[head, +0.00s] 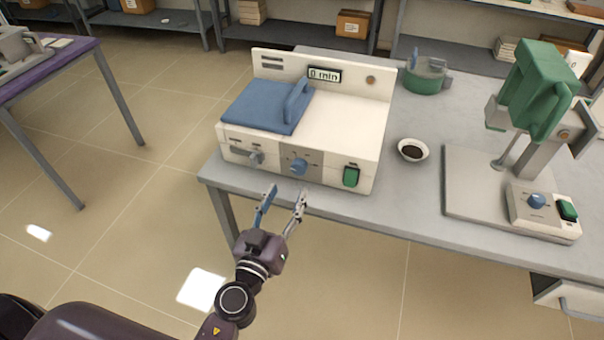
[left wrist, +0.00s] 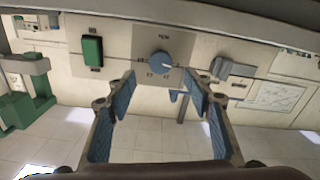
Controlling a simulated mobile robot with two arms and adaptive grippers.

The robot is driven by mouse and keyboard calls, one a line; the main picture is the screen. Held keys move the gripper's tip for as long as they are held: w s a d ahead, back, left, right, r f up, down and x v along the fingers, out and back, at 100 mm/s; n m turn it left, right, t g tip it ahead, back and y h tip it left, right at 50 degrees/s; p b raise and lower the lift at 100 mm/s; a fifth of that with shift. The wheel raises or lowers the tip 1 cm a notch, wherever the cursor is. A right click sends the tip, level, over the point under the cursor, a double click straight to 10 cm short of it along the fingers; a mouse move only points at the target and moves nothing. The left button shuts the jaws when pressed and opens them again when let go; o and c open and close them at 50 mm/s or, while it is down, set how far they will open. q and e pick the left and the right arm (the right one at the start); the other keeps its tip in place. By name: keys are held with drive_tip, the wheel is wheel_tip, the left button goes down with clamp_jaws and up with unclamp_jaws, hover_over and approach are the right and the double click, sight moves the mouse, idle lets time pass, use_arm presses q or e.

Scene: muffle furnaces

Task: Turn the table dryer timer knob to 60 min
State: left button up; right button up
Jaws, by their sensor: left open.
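The table dryer (head: 335,128) is a cream box with a blue lid, standing on the grey table. Its display (head: 324,75) reads "0 min". The blue round timer knob (head: 298,167) sits in the middle of the front panel. In the left wrist view the knob (left wrist: 162,63) shows on a grey dial plate, upside down, between and beyond the fingertips. My left gripper (head: 284,191) is open and empty, just in front of and below the knob, not touching it. My right gripper is not in view.
On the dryer front, a green switch (head: 351,176) is right of the knob and a grey lever (head: 256,157) left. A small bowl (head: 412,150) and a green-headed machine (head: 540,90) stand to the right. The floor in front of the table is clear.

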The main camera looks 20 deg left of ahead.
sight(298, 171)
use_arm(q)
drive_tip(key=w+p, duration=0.2)
drive_tip(key=w, duration=0.4)
drive_tip(key=shift+w+d, duration=0.1)
drive_tip(key=shift+w, duration=0.6)
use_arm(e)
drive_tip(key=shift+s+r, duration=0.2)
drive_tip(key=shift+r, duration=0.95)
use_arm(q)
drive_tip(key=c, duration=1.2)
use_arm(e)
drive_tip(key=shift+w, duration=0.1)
